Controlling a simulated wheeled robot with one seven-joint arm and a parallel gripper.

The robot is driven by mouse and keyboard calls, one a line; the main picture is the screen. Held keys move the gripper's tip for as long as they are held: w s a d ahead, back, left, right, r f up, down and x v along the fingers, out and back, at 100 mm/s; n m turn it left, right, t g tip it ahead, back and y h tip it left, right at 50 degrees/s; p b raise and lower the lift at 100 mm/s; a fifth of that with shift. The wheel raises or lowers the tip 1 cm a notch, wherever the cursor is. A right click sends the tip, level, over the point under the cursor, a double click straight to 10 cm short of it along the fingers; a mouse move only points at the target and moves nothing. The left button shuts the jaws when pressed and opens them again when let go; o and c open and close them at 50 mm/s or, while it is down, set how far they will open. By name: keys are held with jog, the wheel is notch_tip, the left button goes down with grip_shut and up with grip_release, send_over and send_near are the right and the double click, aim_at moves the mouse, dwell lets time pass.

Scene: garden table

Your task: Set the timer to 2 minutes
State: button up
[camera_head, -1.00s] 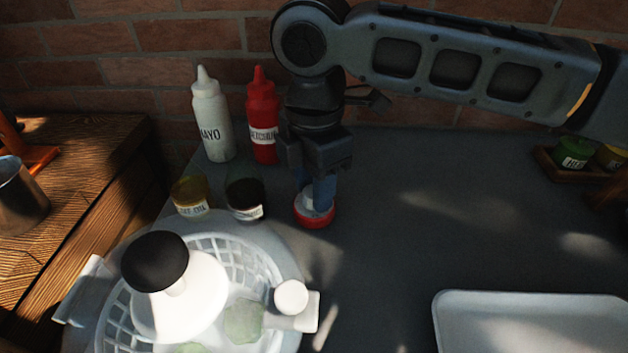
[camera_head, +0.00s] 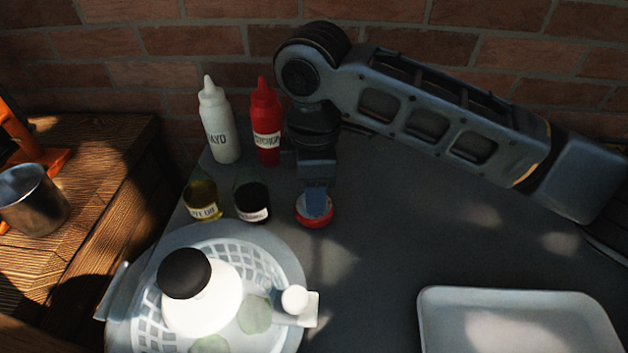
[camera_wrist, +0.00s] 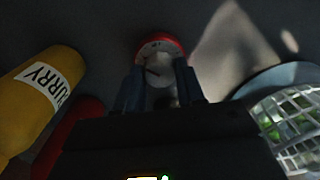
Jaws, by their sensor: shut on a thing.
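The timer (camera_head: 315,223) is a small round thing with a red rim and a pale dial, lying on the grey tabletop right of the dark sauce jar. My gripper (camera_head: 317,207) points down on it from above and is shut on its dial. In the wrist view the timer (camera_wrist: 164,40) shows beyond the two fingers, with a dark mark on its white face. The gripper (camera_wrist: 162,85) hides part of the dial, and I cannot read the setting.
Mayo (camera_head: 219,130) and ketchup (camera_head: 266,135) bottles stand behind left. Two small jars, one yellowish (camera_head: 203,200) and one dark (camera_head: 252,201), stand close left. A white salad spinner (camera_head: 275,262) is front left, a white tray (camera_head: 430,300) front right. A yellow curry bottle (camera_wrist: 25,110) shows in the wrist view.

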dwell(0.4)
jog(key=o, duration=1)
jog(key=shift+o, duration=0.2)
jog(key=shift+r, duration=0.1)
notch_tip(320, 180, up, 8)
jog(key=shift+f, duration=0.15)
jog(key=shift+f+b, duration=0.1)
jog(key=shift+b, duration=0.25)
